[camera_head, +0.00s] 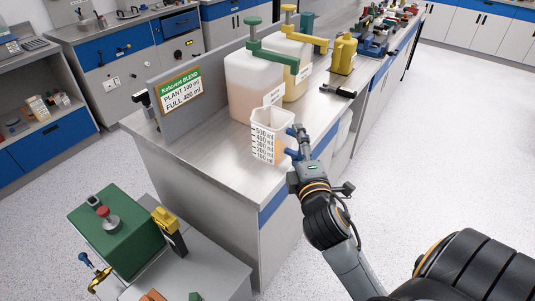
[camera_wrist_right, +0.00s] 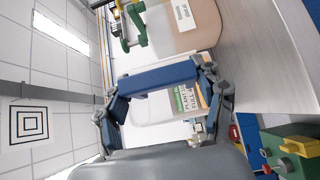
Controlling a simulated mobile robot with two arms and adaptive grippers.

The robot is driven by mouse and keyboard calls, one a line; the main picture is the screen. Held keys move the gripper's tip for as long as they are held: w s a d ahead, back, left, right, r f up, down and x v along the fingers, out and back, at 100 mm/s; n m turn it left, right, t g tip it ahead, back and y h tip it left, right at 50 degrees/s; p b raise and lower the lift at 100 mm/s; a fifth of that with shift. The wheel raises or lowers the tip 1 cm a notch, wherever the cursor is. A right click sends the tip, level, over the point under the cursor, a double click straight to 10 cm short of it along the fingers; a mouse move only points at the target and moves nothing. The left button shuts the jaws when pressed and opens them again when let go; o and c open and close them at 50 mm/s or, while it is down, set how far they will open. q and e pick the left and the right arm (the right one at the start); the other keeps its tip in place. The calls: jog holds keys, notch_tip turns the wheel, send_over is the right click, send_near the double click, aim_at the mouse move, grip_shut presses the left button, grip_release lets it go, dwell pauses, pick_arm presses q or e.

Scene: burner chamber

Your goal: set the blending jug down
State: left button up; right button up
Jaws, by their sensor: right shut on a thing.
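The blending jug (camera_head: 268,142) is a pale, square-sided container with dark volume marks and a pinkish content showing through its wall. It is upright at the right-hand edge of the steel bench top (camera_head: 200,154). I cannot tell whether its base touches the bench. My right gripper (camera_head: 294,143) reaches in from the lower right and is shut on the jug's right side. In the right wrist view, the blue fingers (camera_wrist_right: 160,76) cross in front of the pale jug (camera_wrist_right: 160,106). My left gripper is not in view.
A large jug with a green pump (camera_head: 250,85) and one with a yellow pump (camera_head: 296,58) stand behind. A Kotovent BLEND sign (camera_head: 181,90) stands at the bench's left. A tool with a black handle (camera_head: 338,90) lies right. Bare steel lies left of the jug.

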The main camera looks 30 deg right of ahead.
aim_at(283, 139)
jog(key=w+f, duration=0.1)
jog(key=w, duration=0.1)
jog(key=w+f, duration=0.1)
jog(key=w, duration=0.3)
jog(key=shift+w+d+f+p, duration=0.3)
jog(key=shift+w+d+f, duration=0.05)
jog(key=shift+w+f, duration=0.05)
pick_arm(q)
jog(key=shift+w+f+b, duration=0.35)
jog(key=shift+b, duration=0.4)
pick_arm(e)
jog(key=shift+w+d+f, duration=0.1)
jog(key=shift+w+f, duration=0.65)
jog(key=shift+f, duration=0.75)
jog(key=shift+w+d+f, duration=0.1)
jog(key=shift+w+f, duration=0.6)
jog(key=shift+f, duration=0.8)
jog(key=shift+w+f, duration=0.75)
jog(key=shift+f, duration=0.75)
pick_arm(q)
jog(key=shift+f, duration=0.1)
pick_arm(e)
jog(key=shift+f, duration=0.1)
jog(key=o, duration=1.4)
jog(key=shift+f, duration=0.15)
jog(key=shift+o, duration=0.7)
